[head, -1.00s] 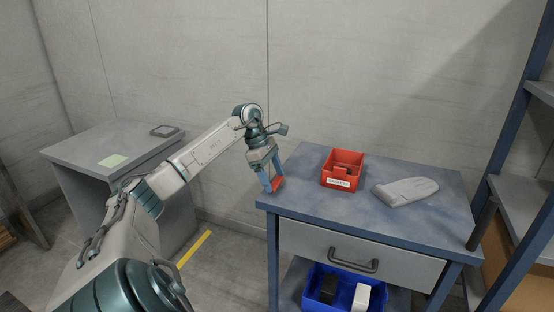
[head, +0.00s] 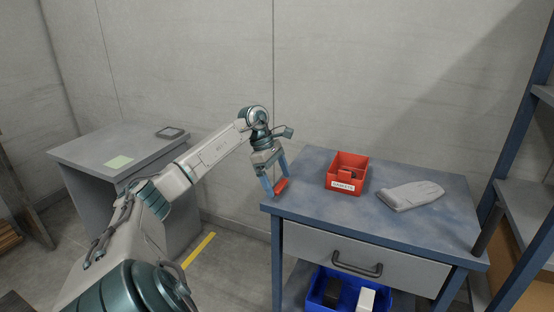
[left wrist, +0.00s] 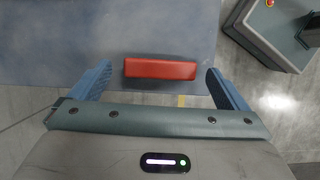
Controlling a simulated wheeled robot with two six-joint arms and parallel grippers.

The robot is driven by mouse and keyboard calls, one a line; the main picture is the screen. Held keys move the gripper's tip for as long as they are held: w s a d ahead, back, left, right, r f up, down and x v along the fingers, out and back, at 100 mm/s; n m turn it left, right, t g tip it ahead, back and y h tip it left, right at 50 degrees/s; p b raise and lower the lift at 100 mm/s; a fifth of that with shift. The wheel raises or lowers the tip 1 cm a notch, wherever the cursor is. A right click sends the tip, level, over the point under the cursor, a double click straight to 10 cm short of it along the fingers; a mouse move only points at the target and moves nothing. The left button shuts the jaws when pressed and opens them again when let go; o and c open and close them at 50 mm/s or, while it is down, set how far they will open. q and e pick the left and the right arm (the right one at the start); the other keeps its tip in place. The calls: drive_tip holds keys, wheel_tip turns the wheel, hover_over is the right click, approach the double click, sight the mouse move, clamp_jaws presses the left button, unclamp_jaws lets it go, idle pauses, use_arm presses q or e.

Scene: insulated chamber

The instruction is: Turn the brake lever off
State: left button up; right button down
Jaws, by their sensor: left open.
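A small red bar (head: 281,186) is at the left front corner of the blue-grey workbench. In the left wrist view the red bar (left wrist: 160,68) lies crosswise between the fingertips. I cannot tell whether it is the brake lever's handle; no lever arm or mount shows. My left gripper (head: 277,184) points down at the bar. Its blue fingers are open, one at each end of the bar, with a small gap visible at each side in the left wrist view. My right gripper is not in view.
The workbench (head: 340,217) holds a labelled red bin (head: 347,187) and a grey glove (head: 411,194). A drawer with a dark handle (head: 357,268) is in its front, above a blue bin (head: 327,300). A grey side table (head: 90,152) stands left. Blue shelving (head: 518,165) stands right.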

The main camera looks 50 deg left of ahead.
use_arm(q)
drive_tip(key=v, duration=1.1)
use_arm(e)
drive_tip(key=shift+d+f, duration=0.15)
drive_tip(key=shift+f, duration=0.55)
use_arm(q)
drive_tip(key=shift+f, duration=0.1)
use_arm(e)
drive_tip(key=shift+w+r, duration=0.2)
